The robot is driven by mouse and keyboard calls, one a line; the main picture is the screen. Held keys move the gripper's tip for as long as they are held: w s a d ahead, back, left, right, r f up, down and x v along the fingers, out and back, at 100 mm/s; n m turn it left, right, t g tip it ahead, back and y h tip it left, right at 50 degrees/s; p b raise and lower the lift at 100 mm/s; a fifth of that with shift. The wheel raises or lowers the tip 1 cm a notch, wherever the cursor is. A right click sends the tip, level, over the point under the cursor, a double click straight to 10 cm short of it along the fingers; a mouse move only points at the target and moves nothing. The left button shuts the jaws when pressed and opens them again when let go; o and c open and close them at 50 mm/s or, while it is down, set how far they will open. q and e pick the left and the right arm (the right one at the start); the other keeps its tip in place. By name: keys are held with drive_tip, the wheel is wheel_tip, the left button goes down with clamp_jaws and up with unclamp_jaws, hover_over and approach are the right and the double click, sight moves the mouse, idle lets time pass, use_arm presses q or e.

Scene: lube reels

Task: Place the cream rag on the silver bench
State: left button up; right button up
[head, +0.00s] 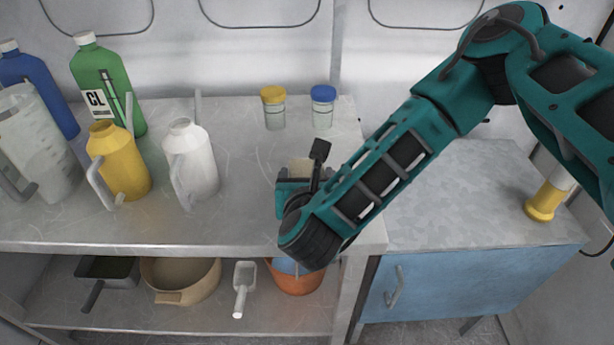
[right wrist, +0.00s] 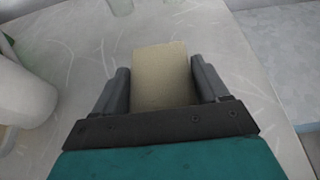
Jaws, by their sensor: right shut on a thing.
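The cream rag (head: 303,169) is a small folded, block-like piece between the fingers of my right gripper (head: 298,178). In the right wrist view the rag (right wrist: 163,72) sticks out beyond the fingers, and the right gripper (right wrist: 163,90) is shut on it. The silver bench (head: 244,180) is the scratched metal worktop on the left, with a shelf below. My right gripper and the rag are over its right part. I cannot tell whether the rag touches the top. My arm hides part of the bench's right edge. My left gripper is not in view.
Yellow-capped (head: 273,108) and blue-capped (head: 323,107) jars stand behind the gripper. A white jug (head: 192,160), yellow jug (head: 121,165) and green bottle (head: 106,85) stand left. A blue cabinet (head: 470,280) adjoins on the right. The bench's middle front is clear.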

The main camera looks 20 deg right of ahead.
drive_tip(key=o, duration=0.6)
drive_tip(key=shift+f, duration=0.15)
drive_tip(key=o, duration=0.4)
drive_tip(key=shift+o, duration=0.2)
drive_tip(key=shift+r, duration=0.25)
drive_tip(key=shift+s+a, duration=0.15)
drive_tip(key=shift+s, duration=0.2)
drive_tip(key=v, duration=0.9)
drive_tip(key=shift+a+r, duration=0.1)
drive_tip(key=shift+r, duration=0.15)
drive_tip(key=shift+s+a+r+p, duration=0.15)
drive_tip(key=shift+s+a+p, duration=0.2)
drive_tip(key=shift+s, duration=0.15)
drive_tip(key=shift+s+d+r, duration=0.15)
drive_tip(key=shift+s+d, duration=0.05)
drive_tip(key=shift+s, duration=0.3)
